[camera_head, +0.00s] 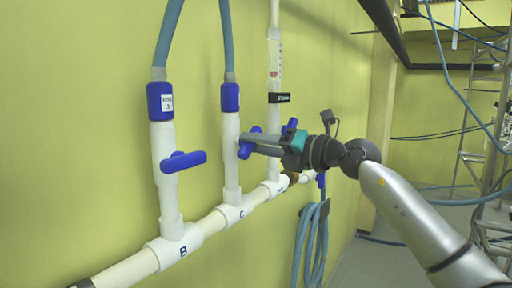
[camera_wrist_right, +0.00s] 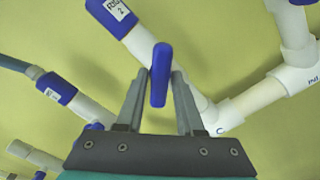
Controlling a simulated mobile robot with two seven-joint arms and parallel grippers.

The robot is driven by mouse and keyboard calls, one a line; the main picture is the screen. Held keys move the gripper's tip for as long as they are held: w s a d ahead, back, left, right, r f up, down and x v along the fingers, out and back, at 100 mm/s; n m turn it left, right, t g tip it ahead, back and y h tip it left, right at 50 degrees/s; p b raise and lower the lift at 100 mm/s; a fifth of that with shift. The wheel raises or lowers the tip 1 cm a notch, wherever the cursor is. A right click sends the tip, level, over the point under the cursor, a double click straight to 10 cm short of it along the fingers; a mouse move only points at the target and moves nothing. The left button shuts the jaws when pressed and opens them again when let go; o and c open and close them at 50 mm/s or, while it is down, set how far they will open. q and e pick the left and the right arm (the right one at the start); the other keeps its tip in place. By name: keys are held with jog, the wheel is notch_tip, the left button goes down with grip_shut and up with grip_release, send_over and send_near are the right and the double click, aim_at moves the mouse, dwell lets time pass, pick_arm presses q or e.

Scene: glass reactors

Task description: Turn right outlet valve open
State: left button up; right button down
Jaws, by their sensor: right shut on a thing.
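A blue valve handle (camera_head: 245,151) sits on the white upright pipe marked C (camera_head: 231,160), at the middle of the head view. My right gripper (camera_head: 248,142) comes in from the right and is shut on this handle. In the right wrist view the blue handle (camera_wrist_right: 159,72) stands upright in the picture between the two grey fingers, its end sticking out past the fingertips. The handle's base is hidden by the fingers. My left gripper is in neither view.
Another blue handle (camera_head: 183,161) sits sideways on the pipe marked B (camera_head: 166,180). A third upright pipe (camera_head: 273,115) stands behind my gripper. A white horizontal pipe (camera_head: 210,223) joins them along the yellow wall. A coiled blue hose (camera_head: 310,240) hangs below my gripper.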

jog(key=n+b, duration=0.1)
jog(key=n, duration=0.3)
jog(key=shift+f+n+b, duration=0.1)
jog(key=shift+n+b, duration=0.2)
jog(key=shift+b, duration=0.1)
jog(key=shift+n+b, duration=0.8)
jog(key=shift+n, duration=1.1)
jog(key=c, duration=0.7)
grip_release()
jog(key=shift+d, duration=0.1)
jog(key=b+v, duration=0.3)
jog(key=v, duration=1.2)
jog(key=shift+s, duration=0.1)
